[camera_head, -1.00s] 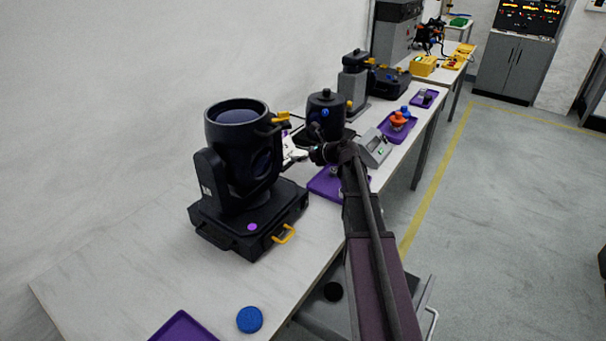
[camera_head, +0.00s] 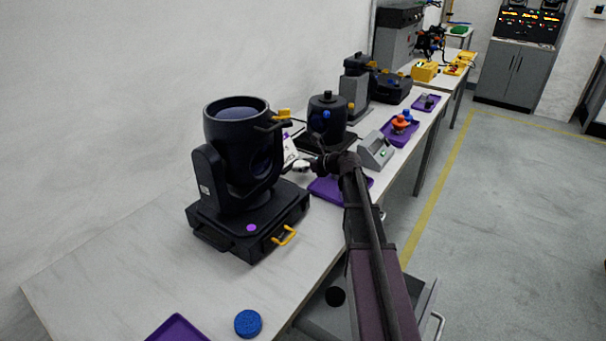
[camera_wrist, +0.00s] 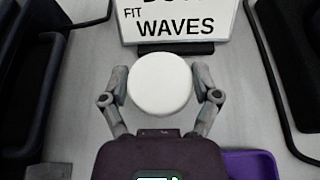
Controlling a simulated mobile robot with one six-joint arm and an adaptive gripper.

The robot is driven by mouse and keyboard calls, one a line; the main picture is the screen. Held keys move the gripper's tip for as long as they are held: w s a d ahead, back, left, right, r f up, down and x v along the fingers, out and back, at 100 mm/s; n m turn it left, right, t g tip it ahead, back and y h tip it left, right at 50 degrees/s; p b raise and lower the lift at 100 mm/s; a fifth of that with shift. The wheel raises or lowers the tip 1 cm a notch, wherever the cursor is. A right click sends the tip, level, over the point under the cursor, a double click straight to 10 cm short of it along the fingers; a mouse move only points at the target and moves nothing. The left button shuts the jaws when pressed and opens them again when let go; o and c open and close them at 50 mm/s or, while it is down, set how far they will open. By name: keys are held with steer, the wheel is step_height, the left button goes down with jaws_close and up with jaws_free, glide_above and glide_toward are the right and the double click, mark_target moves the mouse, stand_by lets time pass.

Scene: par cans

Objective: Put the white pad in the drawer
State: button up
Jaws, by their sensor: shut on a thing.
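The white pad (camera_wrist: 160,86) is a round white disc between my two fingers in the wrist view. My gripper (camera_wrist: 161,92) is shut on it, with one finger at each side. My arm hides part of the drawer.
The black moving-head lamp (camera_head: 238,160) stands left of my gripper. A white lettered sign (camera_wrist: 185,22) stands just beyond the pad. A purple tray (camera_head: 328,189) lies near my gripper. A blue disc (camera_head: 248,323) lies near the front, where the tabletop is mostly clear.

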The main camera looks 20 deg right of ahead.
steer(key=shift+f+b, duration=1.2)
steer(key=shift+f, duration=0.3)
steer(key=shift+f, duration=0.2)
